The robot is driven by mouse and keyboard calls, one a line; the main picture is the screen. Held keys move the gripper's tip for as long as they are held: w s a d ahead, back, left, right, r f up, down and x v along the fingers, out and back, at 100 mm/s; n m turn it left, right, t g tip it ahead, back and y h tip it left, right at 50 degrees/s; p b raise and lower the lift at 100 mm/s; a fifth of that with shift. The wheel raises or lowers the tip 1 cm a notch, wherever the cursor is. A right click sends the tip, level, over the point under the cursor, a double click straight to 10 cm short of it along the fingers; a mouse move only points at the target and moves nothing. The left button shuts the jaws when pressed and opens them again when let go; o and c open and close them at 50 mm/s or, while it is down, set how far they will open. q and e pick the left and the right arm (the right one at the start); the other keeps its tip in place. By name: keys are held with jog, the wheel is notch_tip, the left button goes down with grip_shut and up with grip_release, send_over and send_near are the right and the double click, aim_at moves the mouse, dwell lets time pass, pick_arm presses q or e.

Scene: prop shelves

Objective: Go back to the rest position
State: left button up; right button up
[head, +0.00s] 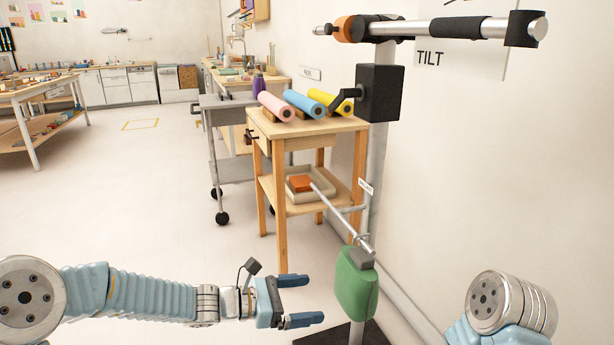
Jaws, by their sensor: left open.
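My left gripper (302,300) reaches in from the lower left with its two dark blue fingers apart and nothing between them. It points right, a short way left of a green weight-like block (356,285) on a metal stand, and looks apart from it. My right arm shows only as a rounded silver and light blue joint at the lower right. Its gripper is out of the frame.
The stand's upright pole (379,180) carries a black clamp (379,92) and a top crossbar (460,28). Behind it is a wooden shelf table (335,125) with pink, blue and yellow rolls. A grey cart (215,103) stands beside it. Floor at the left is open.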

pick_arm(q)
jog(key=s+a+f+m+g+y, duration=0.1)
jog(key=s+a+f+m+y, duration=0.2)
jog(key=s+f+m, duration=0.3)
jog(key=s+a+f+m+g+y, duration=0.1)
jog(key=s+a+f+m+y, duration=0.3)
jog(key=f, duration=1.2)
jog(key=s+a+f+m+g+y, duration=0.1)
jog(key=s+a+f+m+y, duration=0.3)
jog(key=s+f+m, duration=0.5)
notch_tip(320, 180, down, 3)
jog(key=s, duration=0.2)
jog(key=shift+s+g, duration=0.3)
jog(key=shift+g, duration=0.1)
